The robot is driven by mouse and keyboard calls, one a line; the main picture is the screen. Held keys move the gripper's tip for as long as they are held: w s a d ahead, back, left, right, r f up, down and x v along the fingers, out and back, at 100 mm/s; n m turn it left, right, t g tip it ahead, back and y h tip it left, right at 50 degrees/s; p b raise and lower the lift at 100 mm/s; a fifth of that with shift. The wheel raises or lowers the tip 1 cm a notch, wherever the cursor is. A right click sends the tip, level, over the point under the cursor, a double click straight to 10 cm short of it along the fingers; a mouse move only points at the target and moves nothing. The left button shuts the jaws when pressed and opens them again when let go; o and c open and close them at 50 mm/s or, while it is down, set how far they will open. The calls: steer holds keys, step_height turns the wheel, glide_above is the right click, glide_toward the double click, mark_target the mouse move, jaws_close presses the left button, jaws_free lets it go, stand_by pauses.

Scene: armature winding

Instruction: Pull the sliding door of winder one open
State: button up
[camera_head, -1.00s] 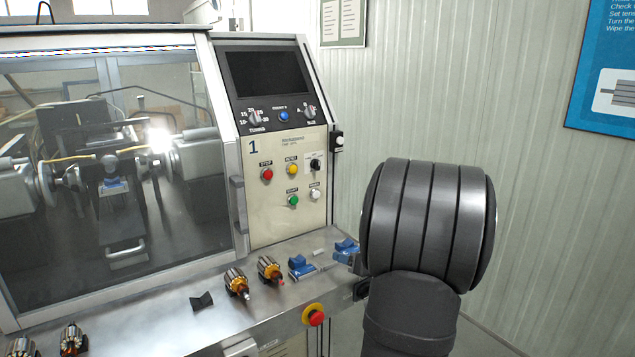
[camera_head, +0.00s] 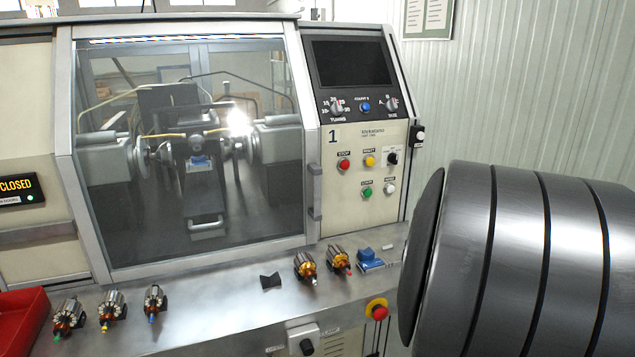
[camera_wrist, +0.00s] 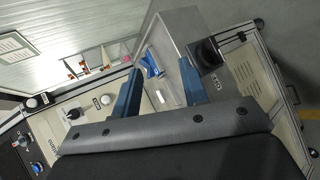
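The sliding door (camera_head: 255,205) of winder one is a large clear pane in a metal frame, left of the control panel marked 1 in the head view. It looks closed. A slim grey upright handle (camera_head: 315,190) runs by its right edge. In the wrist view my gripper (camera_wrist: 159,66) has two blue fingers set apart with nothing held between them. It points over the machine's front ledge and control panel side. The door is not recognisable in the wrist view. In the head view my gripper is hidden or out of frame; only my thick dark arm shows at right.
The ledge (camera_head: 215,300) below the door carries several armatures (camera_head: 112,308), a black V-shaped block (camera_head: 271,281) and a blue holder (camera_head: 368,260). A red emergency button (camera_head: 379,311) juts from the front. A red tray (camera_head: 22,315) is at lower left.

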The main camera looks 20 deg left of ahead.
steer(key=s+a+r+n+t+y, duration=0.2)
steer(key=s+a+r+n+y, duration=0.15)
steer(key=a+r+n, duration=0.4)
steer(key=s+a+r+n+t+y, duration=0.2)
steer(key=a+r+n+y, duration=0.3)
steer(key=a+n, duration=0.4)
steer(key=n+g+y, duration=0.2)
steer(key=n+y, duration=0.2)
steer(key=n, duration=0.4)
glide_toward(318, 182)
steer(key=x, duration=1)
steer(key=shift+w+a, duration=0.2)
jaws_close()
